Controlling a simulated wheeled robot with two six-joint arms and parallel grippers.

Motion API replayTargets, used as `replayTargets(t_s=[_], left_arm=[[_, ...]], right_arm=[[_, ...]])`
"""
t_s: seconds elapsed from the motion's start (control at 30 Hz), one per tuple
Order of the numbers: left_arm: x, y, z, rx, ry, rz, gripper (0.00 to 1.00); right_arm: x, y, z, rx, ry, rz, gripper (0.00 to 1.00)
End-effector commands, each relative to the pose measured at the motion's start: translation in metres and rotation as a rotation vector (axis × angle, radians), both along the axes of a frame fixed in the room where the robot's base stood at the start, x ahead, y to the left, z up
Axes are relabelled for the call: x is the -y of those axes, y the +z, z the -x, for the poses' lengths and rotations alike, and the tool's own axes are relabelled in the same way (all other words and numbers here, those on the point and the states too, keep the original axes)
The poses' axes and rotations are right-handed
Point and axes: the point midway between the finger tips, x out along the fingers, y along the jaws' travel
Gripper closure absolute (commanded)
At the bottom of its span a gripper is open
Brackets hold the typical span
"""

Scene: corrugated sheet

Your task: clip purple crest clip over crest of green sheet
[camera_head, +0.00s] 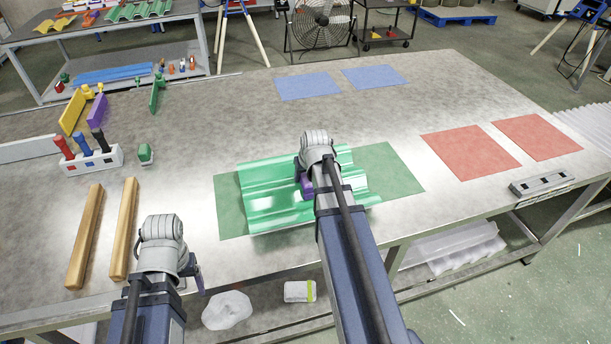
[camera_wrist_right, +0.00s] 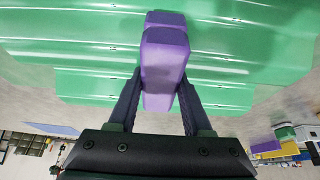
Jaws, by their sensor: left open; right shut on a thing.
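The green corrugated sheet (camera_head: 272,204) lies on a dark green mat (camera_head: 392,170) in the middle of the table. My right gripper (camera_head: 307,186) is above the sheet and shut on the purple crest clip (camera_head: 306,182). In the right wrist view the clip (camera_wrist_right: 164,62) sits between the two fingers (camera_wrist_right: 157,92), with the sheet's ridges (camera_wrist_right: 235,50) behind it. I cannot tell whether the clip touches a crest. My left gripper (camera_head: 198,280) is open at the table's front edge, partly hidden by its wrist, away from the sheet.
Two wooden bars (camera_head: 86,236) lie left of the mat. Blue mats (camera_head: 308,86) and red mats (camera_head: 470,152) lie flat.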

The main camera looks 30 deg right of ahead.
Motion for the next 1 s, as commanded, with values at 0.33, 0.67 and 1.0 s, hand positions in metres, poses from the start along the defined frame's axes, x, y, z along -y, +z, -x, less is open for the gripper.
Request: replayTargets(t_s=[0.33, 0.67, 1.0], left_arm=[[0.0, -0.006, 0.0, 0.0, 0.0, 0.0, 0.23], [0.0, 0.019, 0.0, 0.0, 0.0, 0.0, 0.23], [0.0, 0.066, 0.001, 0.0, 0.0, 0.0, 0.23]], right_arm=[[-0.004, -0.009, 0.008, -0.033, 0.004, -0.011, 0.22], [-0.007, 0.016, 0.018, -0.024, 0.005, -0.007, 0.16], [-0.011, 0.066, 0.035, 0.002, 0.001, 0.002, 0.16]])
